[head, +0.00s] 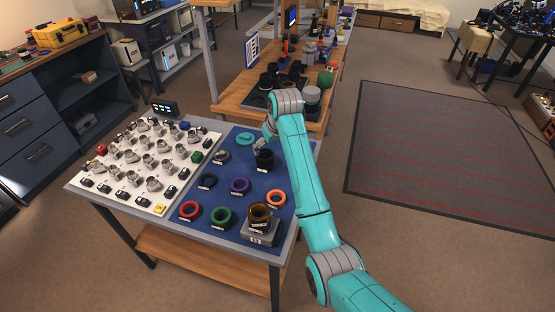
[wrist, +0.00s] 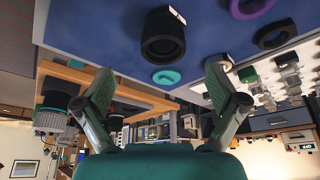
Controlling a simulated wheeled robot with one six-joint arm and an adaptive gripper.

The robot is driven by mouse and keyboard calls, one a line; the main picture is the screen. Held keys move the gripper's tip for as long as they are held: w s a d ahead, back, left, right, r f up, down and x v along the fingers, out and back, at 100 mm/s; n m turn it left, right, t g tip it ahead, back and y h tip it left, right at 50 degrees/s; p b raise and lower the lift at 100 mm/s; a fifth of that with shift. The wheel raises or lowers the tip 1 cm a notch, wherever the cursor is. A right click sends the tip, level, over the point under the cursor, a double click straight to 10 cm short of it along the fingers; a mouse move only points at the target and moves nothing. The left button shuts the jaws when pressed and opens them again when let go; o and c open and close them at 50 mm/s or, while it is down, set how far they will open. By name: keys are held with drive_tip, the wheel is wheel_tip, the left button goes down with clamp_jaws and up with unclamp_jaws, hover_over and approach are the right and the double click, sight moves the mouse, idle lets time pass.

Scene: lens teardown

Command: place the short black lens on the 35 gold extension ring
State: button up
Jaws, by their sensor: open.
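The short black lens (head: 264,160) stands upright on the blue mat, toward its far right part. In the wrist view the black lens (wrist: 163,40) is beyond the fingertips, near the top centre, with a small white label beside it. The gold extension ring (head: 259,212) sits on a grey labelled block at the mat's near right corner; the number is too small to read. My gripper (head: 262,144) is close to the lens in the head view. In the wrist view my gripper (wrist: 160,76) has its two fingers spread wide, with nothing between them.
On the mat are a teal ring (head: 244,139), a grey ring (head: 221,157), a navy ring (head: 207,182), a purple ring (head: 240,185), an orange ring (head: 276,198), a red ring (head: 189,209) and a green ring (head: 221,216). A white board (head: 125,188) with metal parts lies left.

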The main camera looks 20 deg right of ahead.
sight(265, 156)
drive_tip(key=x, duration=0.4)
drive_tip(key=shift+d+f, duration=0.1)
drive_tip(key=shift+f, duration=0.15)
drive_tip(key=shift+w+a+x, duration=0.15)
drive_tip(key=shift+a+x, duration=0.05)
drive_tip(key=shift+x, duration=1.2)
drive_tip(key=shift+w+a+x, duration=0.15)
drive_tip(key=shift+x, duration=1.25)
drive_tip(key=shift+r, duration=0.2)
drive_tip(key=c, duration=1.6)
